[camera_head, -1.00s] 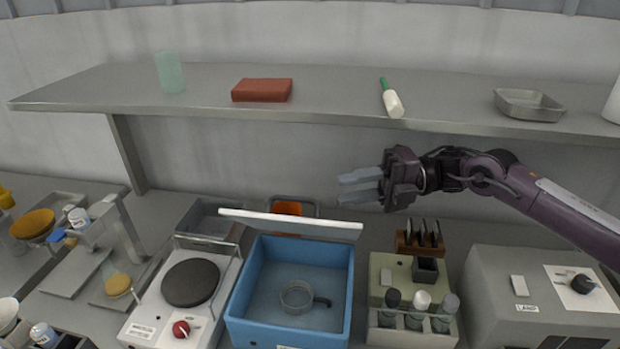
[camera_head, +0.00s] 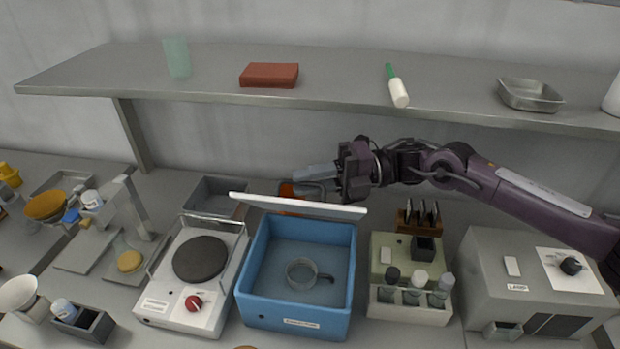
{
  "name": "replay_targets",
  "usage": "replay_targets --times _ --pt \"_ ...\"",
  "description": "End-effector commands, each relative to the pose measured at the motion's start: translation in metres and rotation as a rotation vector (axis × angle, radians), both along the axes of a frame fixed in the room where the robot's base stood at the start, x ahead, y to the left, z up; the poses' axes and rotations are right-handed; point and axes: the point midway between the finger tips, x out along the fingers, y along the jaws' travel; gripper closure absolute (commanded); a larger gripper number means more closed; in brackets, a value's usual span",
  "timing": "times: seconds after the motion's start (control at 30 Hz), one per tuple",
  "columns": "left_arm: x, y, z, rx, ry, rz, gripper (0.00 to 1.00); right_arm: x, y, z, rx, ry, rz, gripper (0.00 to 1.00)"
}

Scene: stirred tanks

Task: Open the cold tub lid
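The cold tub is a blue open box (camera_head: 297,311) in the middle of the bench, with a label on its front. Its white lid (camera_head: 297,206) stands raised along the back edge, seen nearly edge-on. A grey ring with a handle (camera_head: 302,272) lies inside on the tub floor. My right gripper (camera_head: 303,180) is above and behind the lid, pointing left. Its two fingers are apart with nothing seen between them; the lower finger is near the lid's top edge, and I cannot tell if they touch. My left gripper is not in view.
A hotplate (camera_head: 201,258) stands left of the tub. A bottle rack (camera_head: 409,308) and a grey box with a knob (camera_head: 536,270) stand to the right. A shelf (camera_head: 340,80) runs above my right arm. An orange object (camera_head: 290,192) is behind the lid.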

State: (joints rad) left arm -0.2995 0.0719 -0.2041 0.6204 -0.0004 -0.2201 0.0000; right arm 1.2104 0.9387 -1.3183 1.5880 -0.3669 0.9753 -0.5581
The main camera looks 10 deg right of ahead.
Motion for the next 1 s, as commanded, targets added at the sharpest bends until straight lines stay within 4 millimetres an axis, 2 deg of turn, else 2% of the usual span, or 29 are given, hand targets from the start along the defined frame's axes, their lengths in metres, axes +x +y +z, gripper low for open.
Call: replay_targets --times 0.03,0.17,0.67,0.87,1.0 --pt "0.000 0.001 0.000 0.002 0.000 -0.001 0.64 0.000 0.000 0.000 0.000 0.000 0.000 0.85" --pt "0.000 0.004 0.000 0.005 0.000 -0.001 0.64 0.000 0.000 0.000 0.000 0.000 0.000 1.00" --pt "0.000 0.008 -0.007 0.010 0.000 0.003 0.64 0.006 -0.002 0.001 0.010 0.029 -0.001 1.00" --pt "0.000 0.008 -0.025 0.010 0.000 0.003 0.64 0.023 -0.007 0.006 0.043 0.120 -0.002 1.00" --pt "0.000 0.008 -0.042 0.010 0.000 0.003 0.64 0.043 -0.014 0.011 0.077 0.225 -0.001 1.00"
